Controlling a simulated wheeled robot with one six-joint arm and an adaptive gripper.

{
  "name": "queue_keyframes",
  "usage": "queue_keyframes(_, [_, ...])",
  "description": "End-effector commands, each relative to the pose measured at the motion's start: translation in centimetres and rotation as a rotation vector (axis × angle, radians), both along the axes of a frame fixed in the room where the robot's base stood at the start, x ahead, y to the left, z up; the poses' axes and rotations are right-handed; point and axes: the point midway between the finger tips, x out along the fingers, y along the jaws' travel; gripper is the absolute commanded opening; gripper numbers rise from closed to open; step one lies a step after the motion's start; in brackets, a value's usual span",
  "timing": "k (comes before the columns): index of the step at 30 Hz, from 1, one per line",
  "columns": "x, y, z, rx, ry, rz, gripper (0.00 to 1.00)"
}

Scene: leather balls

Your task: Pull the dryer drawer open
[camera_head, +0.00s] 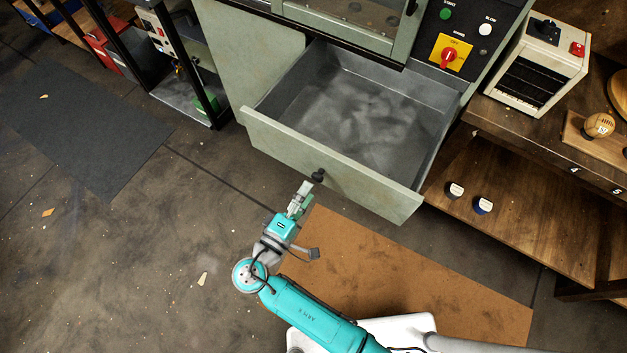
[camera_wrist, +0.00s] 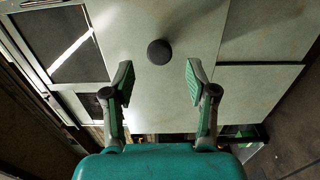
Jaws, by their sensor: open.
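The dryer drawer (camera_head: 400,195) stands pulled out from the green dryer, its grey inside (camera_head: 350,105) empty. A dark round knob (camera_head: 318,175) sits at the middle of its front. My gripper (camera_head: 307,190) is just in front of the knob. In the wrist view my gripper (camera_wrist: 159,80) is open, with a green-padded finger on each side. The knob (camera_wrist: 160,52) shows centred between the fingers and just beyond their tips, not gripped. The drawer front (camera_wrist: 160,105) fills the middle of that view.
A control panel (camera_head: 464,32) with a red switch is above right of the drawer. A wooden shelf unit (camera_head: 530,180) with a small white oven (camera_head: 538,62) stands at the right. A brown mat (camera_head: 400,270) lies below the drawer. Floor at the left is mostly clear.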

Motion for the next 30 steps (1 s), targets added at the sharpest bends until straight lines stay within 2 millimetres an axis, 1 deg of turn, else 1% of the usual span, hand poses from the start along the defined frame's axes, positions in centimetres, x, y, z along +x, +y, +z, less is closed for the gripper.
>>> queue_keyframes(1, [-0.8, 0.7, 0.0, 0.000, 0.000, 0.005, 0.57])
queue_keyframes(6, [-3.0, 2.3, 0.0, 0.000, 0.000, 0.004, 0.57])
queue_keyframes(12, [-4.6, 3.4, 0.0, 0.000, 0.000, 0.002, 0.57])
queue_keyframes(18, [-5.1, 3.7, 0.0, 0.000, 0.000, 0.000, 0.57])
queue_keyframes(30, [-5.0, 3.7, 0.0, 0.000, 0.000, 0.000, 0.57])
